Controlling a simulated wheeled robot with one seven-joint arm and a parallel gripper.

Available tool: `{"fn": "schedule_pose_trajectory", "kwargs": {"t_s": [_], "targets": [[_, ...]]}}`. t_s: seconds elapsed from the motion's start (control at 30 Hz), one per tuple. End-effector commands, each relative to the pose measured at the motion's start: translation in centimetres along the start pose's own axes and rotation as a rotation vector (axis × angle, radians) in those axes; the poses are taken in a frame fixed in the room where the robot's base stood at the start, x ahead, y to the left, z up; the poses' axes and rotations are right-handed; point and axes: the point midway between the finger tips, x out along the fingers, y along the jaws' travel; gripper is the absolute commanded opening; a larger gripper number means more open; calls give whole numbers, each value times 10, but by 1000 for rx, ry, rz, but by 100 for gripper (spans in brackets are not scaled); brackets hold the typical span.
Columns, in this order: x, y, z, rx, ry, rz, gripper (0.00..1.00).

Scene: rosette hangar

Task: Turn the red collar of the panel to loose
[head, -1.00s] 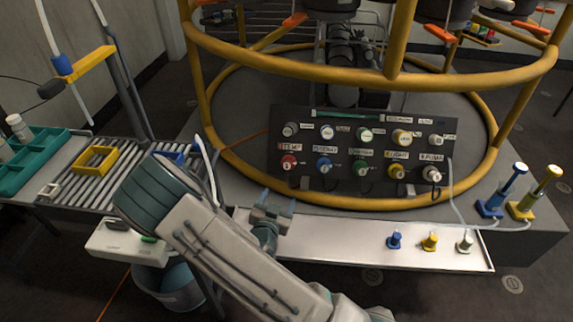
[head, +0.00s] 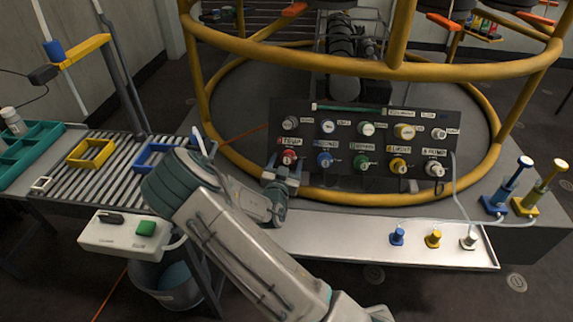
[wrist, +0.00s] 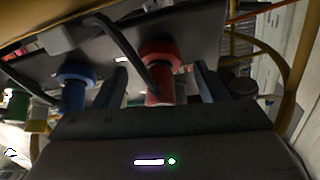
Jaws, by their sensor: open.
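The dark panel (head: 342,165) stands tilted inside the yellow ring frame, with two rows of knobs and labels. Its red collar (head: 289,157) is at the left end of the lower row. My gripper (head: 284,169) is open just in front of it. In the wrist view, the red collar (wrist: 158,68) stands between the two spread fingers of my gripper (wrist: 160,80), with a gap visible at each side. The blue collar (wrist: 76,82) is left of the fingers there. The collar's pointer setting is too small to read.
A yellow rail (head: 400,194) curves close below the panel. A silver tray (head: 345,240) with small blue, yellow and white plugs lies in front. Blue and yellow plungers (head: 508,185) stand at right. A roller table (head: 100,175) is at left.

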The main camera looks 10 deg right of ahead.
Motion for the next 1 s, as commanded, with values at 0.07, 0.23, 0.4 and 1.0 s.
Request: {"fn": "schedule_pose_trajectory", "kwargs": {"t_s": [0.07, 0.23, 0.4, 1.0], "targets": [[7, 1, 1, -1, 0, 1, 66], [12, 1, 0, -1, 0, 1, 66], [12, 1, 0, -1, 0, 1, 66], [11, 1, 0, -47, -1, -29, 22]]}}
